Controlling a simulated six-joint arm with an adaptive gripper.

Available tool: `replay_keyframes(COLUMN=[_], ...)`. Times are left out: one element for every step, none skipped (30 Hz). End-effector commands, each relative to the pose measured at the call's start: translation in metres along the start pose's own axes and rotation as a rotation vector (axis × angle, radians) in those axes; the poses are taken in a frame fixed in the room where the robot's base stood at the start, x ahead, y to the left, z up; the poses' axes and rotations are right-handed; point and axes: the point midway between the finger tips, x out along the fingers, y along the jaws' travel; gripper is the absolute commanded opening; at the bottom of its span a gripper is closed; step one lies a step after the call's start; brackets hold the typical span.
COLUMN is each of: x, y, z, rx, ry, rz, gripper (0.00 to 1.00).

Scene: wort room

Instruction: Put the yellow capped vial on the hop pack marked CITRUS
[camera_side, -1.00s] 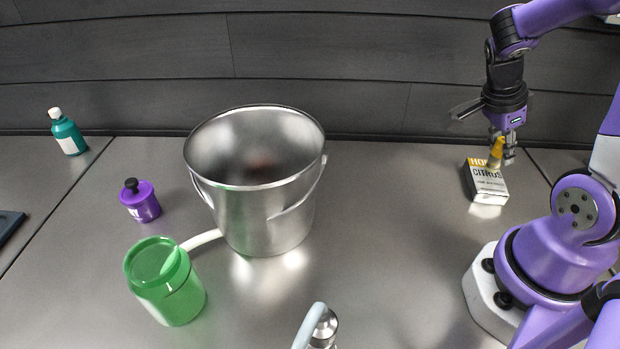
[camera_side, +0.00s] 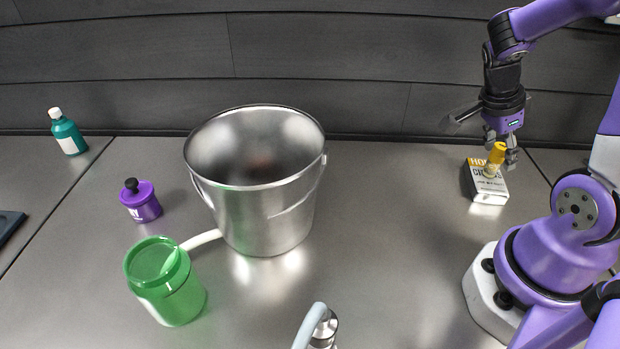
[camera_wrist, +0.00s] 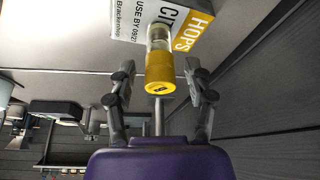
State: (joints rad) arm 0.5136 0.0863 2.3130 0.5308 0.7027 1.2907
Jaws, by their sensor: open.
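The yellow capped vial (camera_side: 496,155) stands on the hop pack marked CITRUS (camera_side: 487,188), a white, yellow and black box at the right of the side view. In the wrist view, the vial's yellow cap (camera_wrist: 160,73) points toward me, its clear body touching or just in front of the pack's face (camera_wrist: 140,22). My gripper (camera_side: 501,155) is open around the vial's cap. In the wrist view, its fingers (camera_wrist: 160,85) are spread on both sides of the cap, with gaps showing. The vial's base is partly hidden.
A large metal bucket (camera_side: 262,205) stands mid-table. Left of it are a green jar (camera_side: 168,285), a purple capped jar (camera_side: 141,203) and a teal bottle (camera_side: 68,134). A metal object with a grey curved handle (camera_side: 325,328) is at the front edge. The table between bucket and pack is clear.

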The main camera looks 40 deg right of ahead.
Motion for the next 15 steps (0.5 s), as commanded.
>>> replay_keyframes(x=[-0.008, -0.013, -0.022, -0.029, -0.036, -0.046, -0.054, -0.061, -0.070, -0.077, -0.084, -0.091, -0.095, -0.099, -0.104], y=[-0.002, -0.002, -0.002, -0.001, -0.002, -0.002, -0.002, -0.001, -0.002, -0.002, -0.001, -0.001, -0.001, -0.001, -0.001], z=[0.000, 0.000, 0.000, 0.001, 0.001, 0.001, 0.001, 0.001, 0.001, 0.001, 0.001, 0.001, 0.000, 0.000, 0.000], rx=[-0.001, -0.002, -0.001, 0.000, -0.001, -0.002, -0.002, -0.001, -0.002, -0.002, -0.002, 0.000, -0.001, -0.002, -0.002], ry=[0.000, 0.001, -0.001, -0.003, -0.001, 0.000, -0.002, -0.004, 0.000, 0.000, -0.002, -0.004, 0.000, 0.001, 0.002], rz=[-0.008, -0.008, -0.010, -0.010, -0.011, -0.011, -0.012, -0.011, -0.010, -0.009, -0.008, -0.007, -0.007, -0.005, -0.005], gripper=[0.60, 0.60, 0.60, 0.60, 0.60, 0.60, 0.60, 0.60, 0.60, 0.60, 0.60, 0.60, 0.60, 0.60, 0.60])
